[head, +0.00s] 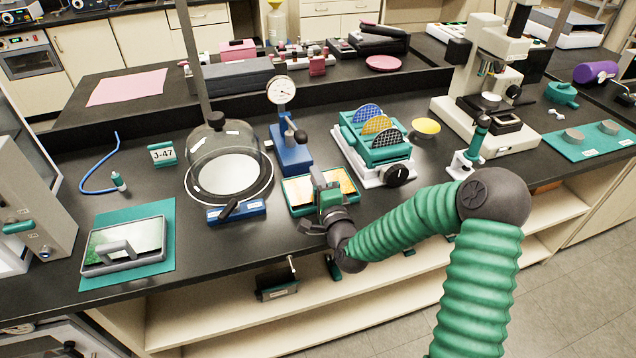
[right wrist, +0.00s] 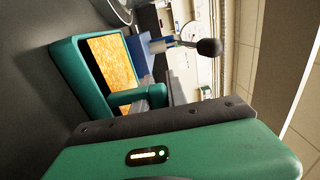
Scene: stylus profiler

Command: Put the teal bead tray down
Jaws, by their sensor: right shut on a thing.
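The teal bead tray (head: 296,208) has a teal rim and an orange-yellow, grainy inside. It is at the front of the black bench, between the glass dome and the wafer rack. It also shows in the right wrist view (right wrist: 70,75), with its teal handle (right wrist: 140,97) on the near side. My right gripper (head: 328,196) is shut on the tray at its front side and partly hides it. Whether the tray's underside touches the bench top cannot be told. My left gripper is not in view.
A glass dome (head: 228,150) and a blue dial-gauge stand (head: 290,150) stand behind and left of the tray. A white-based teal rack (head: 372,150) with round discs is right of it.

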